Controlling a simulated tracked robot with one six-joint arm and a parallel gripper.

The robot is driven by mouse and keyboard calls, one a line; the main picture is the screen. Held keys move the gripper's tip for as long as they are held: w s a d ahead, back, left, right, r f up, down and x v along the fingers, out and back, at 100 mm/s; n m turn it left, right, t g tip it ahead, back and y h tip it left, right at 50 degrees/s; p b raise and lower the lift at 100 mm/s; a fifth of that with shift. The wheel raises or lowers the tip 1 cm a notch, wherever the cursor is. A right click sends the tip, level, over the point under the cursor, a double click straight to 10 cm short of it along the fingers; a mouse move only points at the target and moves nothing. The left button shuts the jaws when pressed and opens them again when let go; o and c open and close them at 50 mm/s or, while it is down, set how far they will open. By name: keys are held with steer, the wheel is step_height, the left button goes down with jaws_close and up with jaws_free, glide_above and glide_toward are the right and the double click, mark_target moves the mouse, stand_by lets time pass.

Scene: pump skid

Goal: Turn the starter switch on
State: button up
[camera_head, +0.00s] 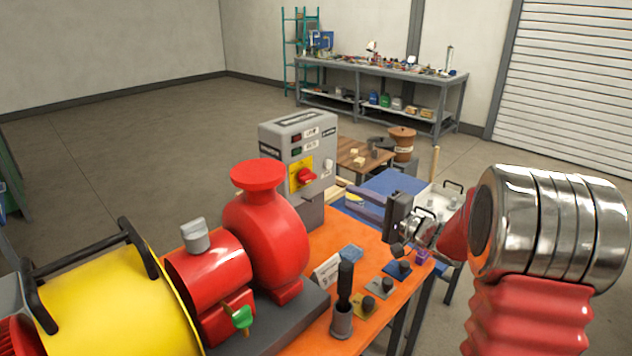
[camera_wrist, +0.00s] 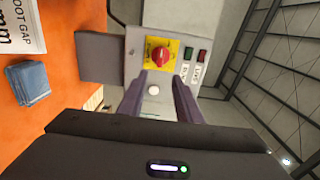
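The starter switch is a red rotary knob (camera_head: 306,176) on a yellow plate, on the front of a grey control box (camera_head: 290,133). In the wrist view the knob (camera_wrist: 159,55) shows sideways-on, just beyond the fingertips. My gripper (camera_head: 349,195) is in front of the box, to its right in the head view, with its fingers toward the box. In the wrist view my gripper (camera_wrist: 158,80) is open, with nothing between its fingers; they look apart from the knob. A round white part (camera_wrist: 153,89) shows between the fingers, beyond them.
Small blocks and a black-handled tool in a cup (camera_head: 342,318) stand in front. Dark and red indicators (camera_wrist: 203,56) sit beside the switch.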

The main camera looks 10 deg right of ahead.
steer(key=shift+w+a, duration=0.1)
steer(key=shift+a, duration=0.05)
glide_toward(312, 180)
steer(key=x, duration=0.8)
steer(key=shift+r, duration=0.1)
jaws_close()
stand_by(0.7)
